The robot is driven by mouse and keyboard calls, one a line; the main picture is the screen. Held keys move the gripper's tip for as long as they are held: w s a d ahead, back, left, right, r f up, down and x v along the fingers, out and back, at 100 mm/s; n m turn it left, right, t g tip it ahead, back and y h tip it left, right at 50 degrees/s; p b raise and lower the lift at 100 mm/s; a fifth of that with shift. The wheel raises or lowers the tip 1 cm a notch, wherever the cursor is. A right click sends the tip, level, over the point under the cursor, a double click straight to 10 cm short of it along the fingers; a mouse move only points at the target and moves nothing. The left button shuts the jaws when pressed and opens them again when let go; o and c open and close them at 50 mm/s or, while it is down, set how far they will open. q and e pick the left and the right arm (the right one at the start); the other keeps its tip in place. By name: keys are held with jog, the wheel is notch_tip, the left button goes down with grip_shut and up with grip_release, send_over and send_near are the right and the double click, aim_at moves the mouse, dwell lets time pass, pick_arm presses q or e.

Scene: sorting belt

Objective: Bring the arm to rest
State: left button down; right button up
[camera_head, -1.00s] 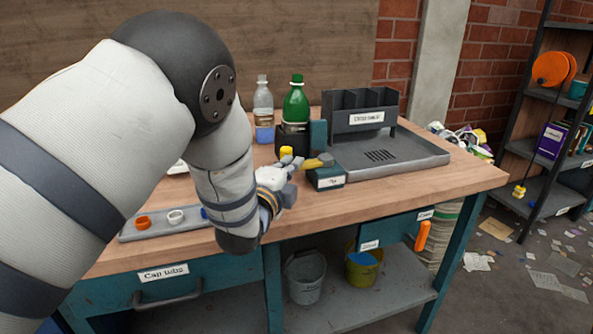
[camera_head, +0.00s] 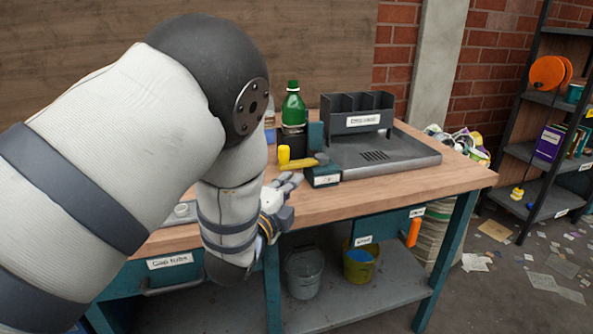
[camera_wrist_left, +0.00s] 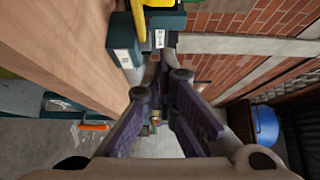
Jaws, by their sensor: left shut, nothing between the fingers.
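My left arm fills the left half of the head view, bent at the dark elbow joint with the forearm pointing down. My left gripper (camera_head: 288,183) is at the front edge of the wooden workbench (camera_head: 400,192), partly hidden behind my own wrist. It also shows in the left wrist view (camera_wrist_left: 164,68), where the fingers come together at their tips with nothing between them. A dark teal labelled box (camera_head: 325,174) stands on the bench just beyond the fingers. I cannot tell whether they touch it. My right gripper is not in view.
A yellow-capped item (camera_head: 284,154), a green bottle (camera_head: 294,108) and a dark sorting rack (camera_head: 357,113) stand on the bench. A grey bucket (camera_head: 304,271) and a yellow bucket (camera_head: 360,265) sit on its lower shelf. The bench's right front top is clear.

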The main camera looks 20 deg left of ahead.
pick_arm(q)
jog(key=s+a+f+n+g+y, duration=0.15)
jog(key=s+f+n+g, duration=0.45)
jog(key=s+f, duration=0.7)
jog(key=s+a+f+n+g, duration=0.2)
jog(key=s+f+n+g, duration=0.35)
jog(key=s+f, duration=0.75)
jog(key=s+f+n+g, duration=0.1)
jog(key=s+n+g, duration=0.2)
jog(key=s, duration=0.9)
jog(key=s+d+f+n+g+h+p, duration=0.1)
jog(key=s+n+g, duration=0.3)
jog(key=s, duration=0.9)
jog(key=shift+d+f+g, duration=0.2)
jog(key=shift+f+g, duration=0.45)
jog(key=shift+g, duration=0.4)
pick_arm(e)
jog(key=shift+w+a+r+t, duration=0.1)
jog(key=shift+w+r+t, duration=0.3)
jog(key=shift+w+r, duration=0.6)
